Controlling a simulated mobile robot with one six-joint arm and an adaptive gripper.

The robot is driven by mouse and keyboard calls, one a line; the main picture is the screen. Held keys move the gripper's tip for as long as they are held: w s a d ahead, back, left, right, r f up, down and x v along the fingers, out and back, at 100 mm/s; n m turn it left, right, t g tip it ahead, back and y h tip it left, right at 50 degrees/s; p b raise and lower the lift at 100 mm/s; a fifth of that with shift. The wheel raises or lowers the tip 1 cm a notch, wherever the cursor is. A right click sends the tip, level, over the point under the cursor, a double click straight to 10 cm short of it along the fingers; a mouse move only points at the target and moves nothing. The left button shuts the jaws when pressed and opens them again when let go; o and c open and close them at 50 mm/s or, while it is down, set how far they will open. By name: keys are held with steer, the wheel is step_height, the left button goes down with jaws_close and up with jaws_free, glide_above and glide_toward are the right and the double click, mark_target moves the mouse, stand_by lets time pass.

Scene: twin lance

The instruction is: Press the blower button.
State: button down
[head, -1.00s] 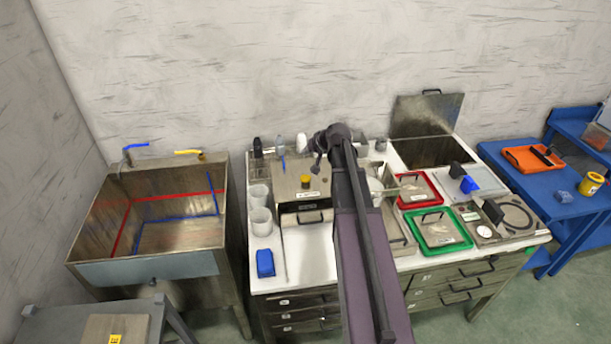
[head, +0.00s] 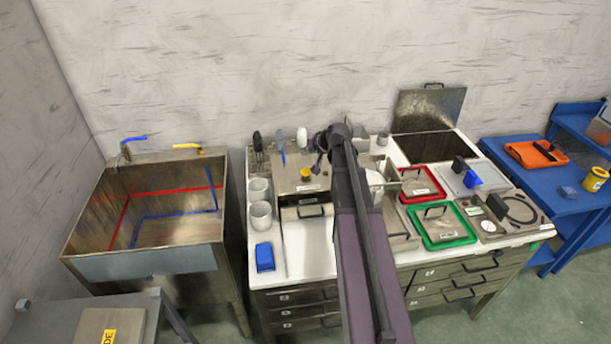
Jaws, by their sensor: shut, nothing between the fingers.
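A metal box with a yellow round button (head: 306,174) on its top stands at the left part of the white-topped bench. I cannot read its label, so I cannot tell for sure that this is the blower button. My gripper (head: 319,152) is small and dark at the far end of my arm, just behind and to the right of the yellow button in the head view. It is shut and empty. Whether it touches anything is not clear at this size.
My arm hides part of the bench middle. A red tray (head: 441,190) and green tray (head: 471,238) lie to the right. A metal sink (head: 90,240) stands at the left.

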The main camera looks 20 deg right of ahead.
mark_target(303, 169)
steer(key=shift+f+b, duration=2.35)
steer(key=shift+f, duration=0.35)
steer(key=shift+f, duration=0.2)
steer(key=shift+f+b, duration=0.25)
steer(key=shift+b, duration=0.2)
steer(key=shift+f+b, duration=0.45)
steer(key=shift+b, duration=0.05)
stand_by(0.4)
steer(key=shift+r, duration=0.1)
stand_by(0.3)
steer(key=shift+r+p, duration=0.85)
steer(key=shift+p, duration=0.1)
step_height(303, 169, up, 5)
steer(key=p, duration=0.5)
